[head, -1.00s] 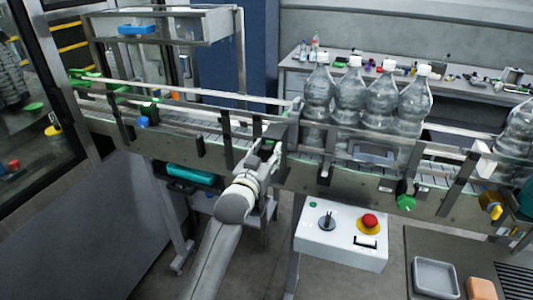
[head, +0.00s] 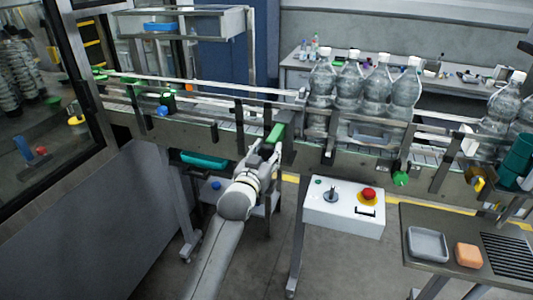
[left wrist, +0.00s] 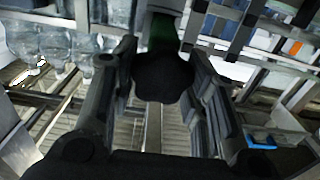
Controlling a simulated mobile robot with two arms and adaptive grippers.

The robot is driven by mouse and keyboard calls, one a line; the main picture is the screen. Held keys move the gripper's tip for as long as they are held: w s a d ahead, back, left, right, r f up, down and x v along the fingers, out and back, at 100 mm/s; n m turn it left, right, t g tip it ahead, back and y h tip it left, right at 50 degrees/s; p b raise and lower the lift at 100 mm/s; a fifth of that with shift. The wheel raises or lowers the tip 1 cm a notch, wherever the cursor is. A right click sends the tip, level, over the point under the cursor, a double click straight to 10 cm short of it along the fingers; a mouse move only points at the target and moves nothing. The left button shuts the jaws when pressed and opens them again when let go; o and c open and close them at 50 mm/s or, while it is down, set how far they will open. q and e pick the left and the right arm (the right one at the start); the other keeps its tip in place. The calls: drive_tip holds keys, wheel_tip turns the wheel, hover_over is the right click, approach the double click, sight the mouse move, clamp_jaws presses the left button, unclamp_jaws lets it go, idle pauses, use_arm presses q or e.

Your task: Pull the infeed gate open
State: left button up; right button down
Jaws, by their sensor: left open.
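The infeed gate's green handle (head: 276,133) shows at the conveyor's front side, left of the clear bottles (head: 349,88). The rest of the gate is hard to tell apart from the rails and posts. My left gripper (head: 268,148) is at the handle, just below and in front of it. In the left wrist view my left gripper (left wrist: 163,75) has its fingers apart, with a dark rounded shape between them. The green handle (left wrist: 163,28) shows beyond that shape, between the fingers; whether they touch it is hidden. My right gripper is not in view.
The conveyor (head: 225,133) with metal rails runs across the view. A white control box (head: 343,207) with a red button (head: 369,194) stands right of my left arm. A side table (head: 410,270) holds a grey tray (head: 428,244) and an orange block (head: 468,255).

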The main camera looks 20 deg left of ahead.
use_arm(q)
drive_tip(key=shift+o, duration=2.2)
drive_tip(key=shift+s, duration=0.65)
drive_tip(key=s, duration=1)
drive_tip(key=shift+s+a, duration=0.25)
drive_tip(key=shift+s, duration=0.15)
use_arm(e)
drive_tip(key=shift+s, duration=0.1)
